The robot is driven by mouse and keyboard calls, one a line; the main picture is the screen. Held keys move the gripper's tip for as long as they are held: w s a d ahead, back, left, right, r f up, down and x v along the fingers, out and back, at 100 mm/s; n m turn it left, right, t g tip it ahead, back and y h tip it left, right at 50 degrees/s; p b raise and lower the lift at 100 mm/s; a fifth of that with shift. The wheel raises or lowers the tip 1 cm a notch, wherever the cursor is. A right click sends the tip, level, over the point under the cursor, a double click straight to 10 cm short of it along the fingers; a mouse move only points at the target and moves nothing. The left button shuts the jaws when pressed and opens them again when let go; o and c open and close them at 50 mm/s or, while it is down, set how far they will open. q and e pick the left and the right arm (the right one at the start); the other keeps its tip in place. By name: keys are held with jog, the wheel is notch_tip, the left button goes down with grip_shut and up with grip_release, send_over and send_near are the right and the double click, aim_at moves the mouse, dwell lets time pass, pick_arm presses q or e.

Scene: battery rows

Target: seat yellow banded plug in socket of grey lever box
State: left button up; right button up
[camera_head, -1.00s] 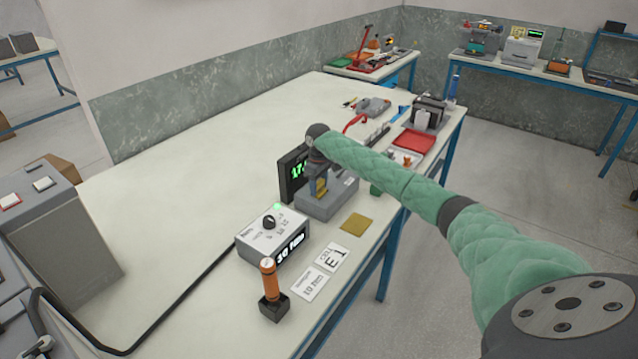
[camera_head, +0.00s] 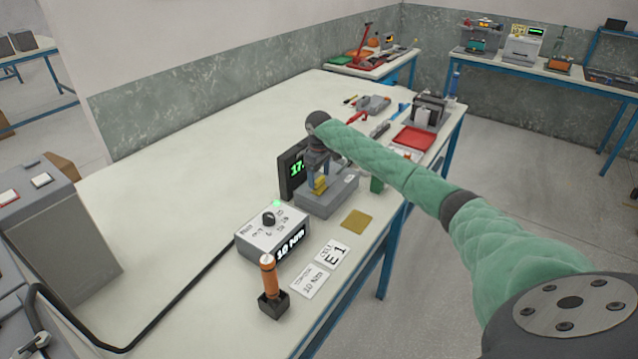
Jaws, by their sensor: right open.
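The grey lever box (camera_head: 338,200) sits on the long white table, in front of the dark panel with green digits. My right gripper (camera_head: 319,187) points down over the left part of the box, with its bluish fingers apart. The yellow banded plug (camera_head: 320,184) is small and shows low between the fingers, upright, at the top of the box. The fingers and the wrist hide part of it, and the socket cannot be seen. I cannot tell how deep the plug sits. My left gripper is not in view.
The dark digit panel (camera_head: 292,172) stands close behind the gripper. A torque display box (camera_head: 262,237) and an orange-handled tool in a dark stand (camera_head: 272,302) are nearer. A yellow pad (camera_head: 356,220) lies right of them. A red tray (camera_head: 414,139) is farther back. The table's left side is clear.

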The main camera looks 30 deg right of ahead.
aim_at(319, 179)
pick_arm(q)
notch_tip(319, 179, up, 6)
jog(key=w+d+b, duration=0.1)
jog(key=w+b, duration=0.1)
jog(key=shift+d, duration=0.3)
pick_arm(e)
notch_tip(319, 179, up, 9)
